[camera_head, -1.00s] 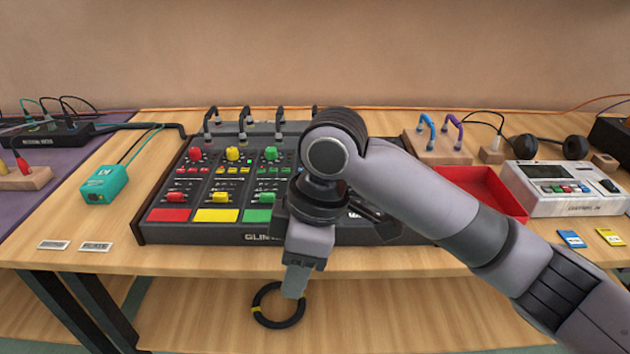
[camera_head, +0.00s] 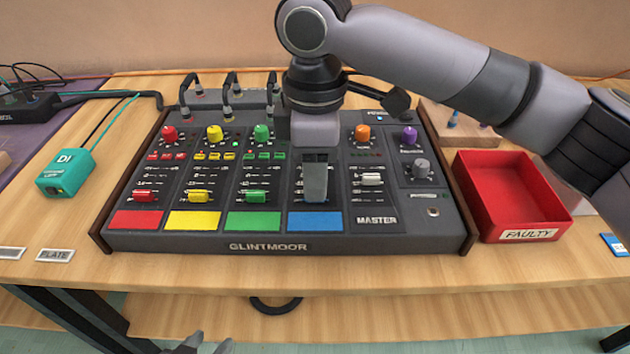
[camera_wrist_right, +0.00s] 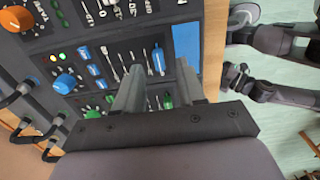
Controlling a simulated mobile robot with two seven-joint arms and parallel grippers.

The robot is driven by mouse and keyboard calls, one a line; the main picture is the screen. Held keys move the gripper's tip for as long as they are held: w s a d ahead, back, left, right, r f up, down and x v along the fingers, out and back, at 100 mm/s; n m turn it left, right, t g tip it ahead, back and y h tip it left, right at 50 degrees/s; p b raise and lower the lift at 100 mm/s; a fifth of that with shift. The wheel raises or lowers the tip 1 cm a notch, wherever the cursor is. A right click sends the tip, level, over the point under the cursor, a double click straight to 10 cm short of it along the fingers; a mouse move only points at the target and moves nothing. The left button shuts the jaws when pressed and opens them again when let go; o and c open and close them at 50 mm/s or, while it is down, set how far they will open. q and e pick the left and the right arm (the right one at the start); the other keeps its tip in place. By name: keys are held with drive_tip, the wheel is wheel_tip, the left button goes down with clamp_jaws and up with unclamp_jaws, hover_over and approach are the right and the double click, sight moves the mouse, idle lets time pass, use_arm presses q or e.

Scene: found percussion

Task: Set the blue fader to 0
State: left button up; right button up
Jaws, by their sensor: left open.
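The mixer (camera_head: 270,245) lies on the table. Its blue channel has a blue pad (camera_head: 315,221), also seen in the right wrist view (camera_wrist_right: 187,45). The blue fader cap (camera_wrist_right: 158,60) shows in the right wrist view near the pad end of its slot; the head view hides it behind my right gripper (camera_head: 316,198). That gripper points down over the blue channel. Its fingers (camera_wrist_right: 157,75) are apart, with the cap in view between their tips; I cannot tell whether they touch it. My left gripper (camera_head: 203,345) is open, partly visible at the bottom edge.
Red (camera_head: 146,196), yellow (camera_head: 201,196) and green (camera_head: 256,196) faders stand left of the blue channel, and a white master fader (camera_head: 372,179) right of it. Upright cables rise behind the mixer. A red tray (camera_head: 510,190) stands at right, a teal box (camera_head: 66,172) at left.

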drive_tip(key=shift+f, duration=1.35)
